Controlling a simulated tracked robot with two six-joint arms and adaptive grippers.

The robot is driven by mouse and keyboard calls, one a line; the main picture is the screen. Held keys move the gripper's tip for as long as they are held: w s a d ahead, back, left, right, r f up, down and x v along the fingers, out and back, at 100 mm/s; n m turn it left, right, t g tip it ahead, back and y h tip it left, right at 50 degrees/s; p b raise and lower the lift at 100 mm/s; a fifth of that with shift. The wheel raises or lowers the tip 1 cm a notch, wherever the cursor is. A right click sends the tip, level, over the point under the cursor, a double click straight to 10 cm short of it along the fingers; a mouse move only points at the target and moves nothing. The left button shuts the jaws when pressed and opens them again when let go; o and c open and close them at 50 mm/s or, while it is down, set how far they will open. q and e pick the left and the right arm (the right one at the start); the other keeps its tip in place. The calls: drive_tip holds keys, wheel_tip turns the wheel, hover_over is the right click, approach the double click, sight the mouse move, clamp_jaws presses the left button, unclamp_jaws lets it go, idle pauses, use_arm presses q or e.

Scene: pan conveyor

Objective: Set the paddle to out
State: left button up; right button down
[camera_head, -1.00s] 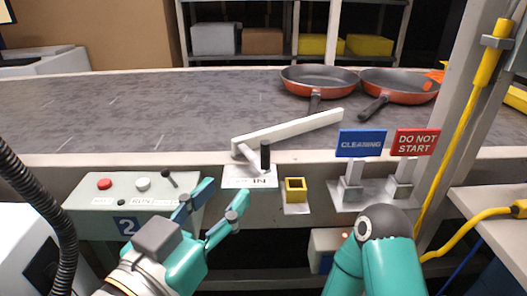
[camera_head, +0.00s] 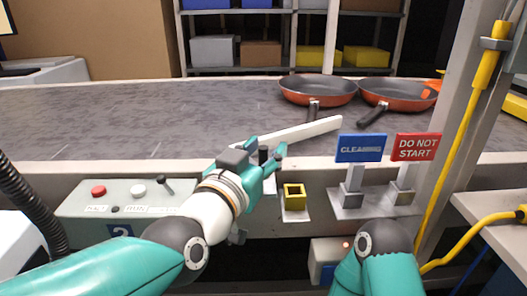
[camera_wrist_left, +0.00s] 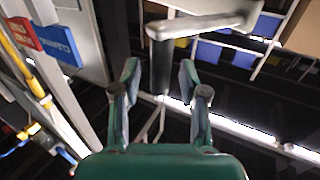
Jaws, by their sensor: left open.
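The paddle (camera_head: 310,130) is a pale bar lying at a slant over the near edge of the conveyor, its far end toward the right. Its dark upright handle (camera_head: 263,157) is partly hidden by my left gripper (camera_head: 268,150). In the left wrist view, the handle (camera_wrist_left: 161,72) stands between the two spread fingers of my left gripper (camera_wrist_left: 160,75), with gaps on both sides. The bar (camera_wrist_left: 205,22) crosses above it there. The plate below the handle, lettered IN a second ago, is mostly covered. My right gripper is out of view.
Two orange pans (camera_head: 318,90) (camera_head: 398,94) lie on the conveyor (camera_head: 120,115) beyond the paddle. A yellow square holder (camera_head: 294,197), a blue sign (camera_head: 361,148) and a red sign (camera_head: 415,147) stand to the right. A control box (camera_head: 125,197) is at left.

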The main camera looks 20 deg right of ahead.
use_arm(q)
clamp_jaws()
